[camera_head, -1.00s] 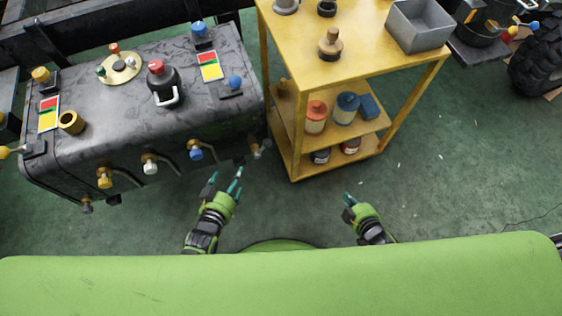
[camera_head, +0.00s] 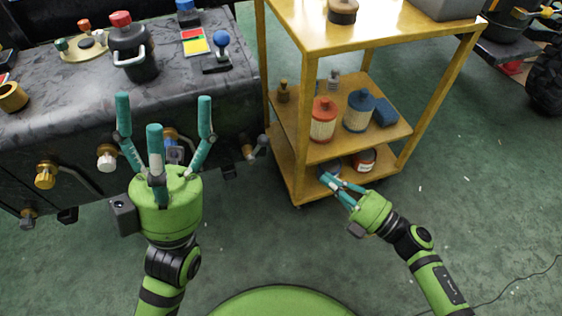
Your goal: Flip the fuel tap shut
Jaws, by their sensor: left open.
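The dark tank (camera_head: 235,100) stands at the left with several taps along its front. A yellow-handled tap (camera_head: 45,175), a white-handled tap (camera_head: 107,157) and a blue-handled tap (camera_head: 174,155) show there. A brass fitting with a grey knob (camera_head: 254,147) is at the tank's right end. I cannot tell which is the fuel tap. My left gripper (camera_head: 163,112) is open and empty, its three fingers spread upward in front of the blue-handled tap, which they partly hide. I cannot tell whether it touches. My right gripper (camera_head: 334,181) is near the cart's lower shelf; its finger opening is unclear.
A lever with a blue ball (camera_head: 221,40), a black canister with a red cap (camera_head: 131,50) and a yellow cup (camera_head: 12,97) are on the tank top. The yellow cart (camera_head: 300,150) stands to the right, holding cans. The green floor (camera_head: 480,210) at the right is mostly clear.

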